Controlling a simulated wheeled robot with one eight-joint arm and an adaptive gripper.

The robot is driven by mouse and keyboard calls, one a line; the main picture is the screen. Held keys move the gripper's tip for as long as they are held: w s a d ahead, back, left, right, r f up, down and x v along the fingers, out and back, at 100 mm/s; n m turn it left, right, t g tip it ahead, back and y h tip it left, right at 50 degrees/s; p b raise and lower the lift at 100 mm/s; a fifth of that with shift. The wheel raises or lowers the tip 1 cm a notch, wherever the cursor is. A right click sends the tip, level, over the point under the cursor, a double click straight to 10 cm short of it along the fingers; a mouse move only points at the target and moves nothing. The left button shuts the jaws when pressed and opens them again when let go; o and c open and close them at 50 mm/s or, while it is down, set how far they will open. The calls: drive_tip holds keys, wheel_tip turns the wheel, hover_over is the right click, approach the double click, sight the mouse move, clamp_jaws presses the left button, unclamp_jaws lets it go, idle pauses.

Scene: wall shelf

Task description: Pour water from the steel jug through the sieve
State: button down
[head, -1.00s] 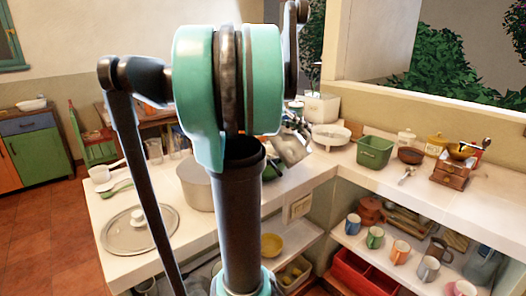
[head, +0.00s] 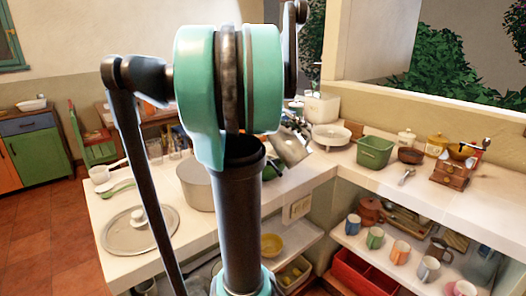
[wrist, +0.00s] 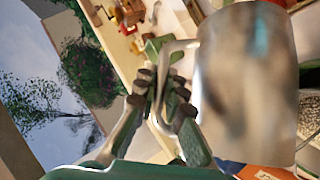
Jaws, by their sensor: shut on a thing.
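The steel jug (head: 292,149) is held tilted above the counter in the head view, partly hidden behind my arm. In the wrist view the jug (wrist: 248,85) fills the right side, and its bent handle (wrist: 172,50) runs between my fingers. My gripper (wrist: 165,98) is shut on that handle. No water is visible.
A grey pot (head: 196,186) and a glass lid (head: 140,230) are on the near counter. A green tub (head: 375,152), brown bowl (head: 411,155) and coffee grinder (head: 455,165) stand on the right counter. Several mugs sit on the shelf below. The right counter's front is mostly clear.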

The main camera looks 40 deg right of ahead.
drive_tip(key=s, duration=0.1)
drive_tip(key=s+f+m+t, duration=0.1)
drive_tip(key=s+d+t+y, duration=0.1)
drive_tip(key=shift+s+f+m, duration=0.2)
drive_tip(key=shift+f+m, duration=0.15)
drive_tip(key=shift+m, duration=0.05)
drive_tip(key=shift+w, duration=0.1)
drive_tip(key=shift+s+d+f+m+t+y, duration=0.5)
drive_tip(key=shift+s+f+m+t+y, duration=0.6)
drive_tip(key=shift+s+f+t, duration=1)
wheel_tip(320, 180, up, 6)
drive_tip(key=shift+r+t, duration=0.25)
drive_tip(key=shift+t, duration=0.15)
idle(1.2)
